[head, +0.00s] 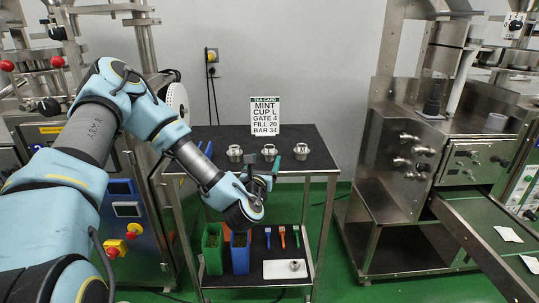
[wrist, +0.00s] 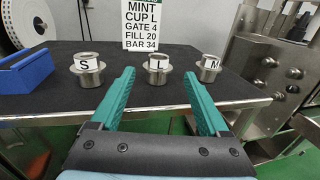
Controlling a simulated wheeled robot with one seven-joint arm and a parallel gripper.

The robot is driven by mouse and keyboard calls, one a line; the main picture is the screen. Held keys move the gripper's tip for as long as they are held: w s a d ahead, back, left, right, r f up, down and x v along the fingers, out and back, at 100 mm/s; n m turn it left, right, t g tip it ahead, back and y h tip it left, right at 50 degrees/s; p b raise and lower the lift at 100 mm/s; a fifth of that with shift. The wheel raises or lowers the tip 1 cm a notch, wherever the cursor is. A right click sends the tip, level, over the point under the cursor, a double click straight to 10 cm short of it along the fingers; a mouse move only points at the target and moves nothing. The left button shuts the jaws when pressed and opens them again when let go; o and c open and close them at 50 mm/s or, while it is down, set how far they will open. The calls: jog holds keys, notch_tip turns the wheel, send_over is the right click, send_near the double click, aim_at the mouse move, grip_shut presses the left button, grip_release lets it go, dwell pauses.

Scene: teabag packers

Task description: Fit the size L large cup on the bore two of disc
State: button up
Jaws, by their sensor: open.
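The size L cup (wrist: 157,76) is a steel flanged cup with a white L label, upright on the black table top. It is the middle of three cups, and in the head view it also shows as the middle cup (head: 269,154). The S cup (wrist: 88,76) is to its left and the M cup (wrist: 208,70) to its right. My gripper (wrist: 158,74) is open and empty, its green fingers apart on the near side of the L cup. It also shows at the table's front edge in the head view (head: 262,170). I cannot identify a disc with numbered bores.
A tea card (head: 265,117) stands behind the cups, reading MINT, CUP L, GATE 4, FILL 20, BAR 34. A blue block (wrist: 25,70) lies left of the cups. The lower shelf holds bins, small tools and a white tray (head: 283,270). Steel machines flank the table.

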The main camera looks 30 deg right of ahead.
aim_at(269, 150)
jog(key=p+x, duration=0.3)
jog(key=x, duration=0.5)
jog(key=shift+w, duration=0.15)
jog(key=shift+w+d+f, duration=0.2)
jog(key=shift+w+d, duration=0.05)
jog(key=shift+w, duration=0.1)
grip_shut()
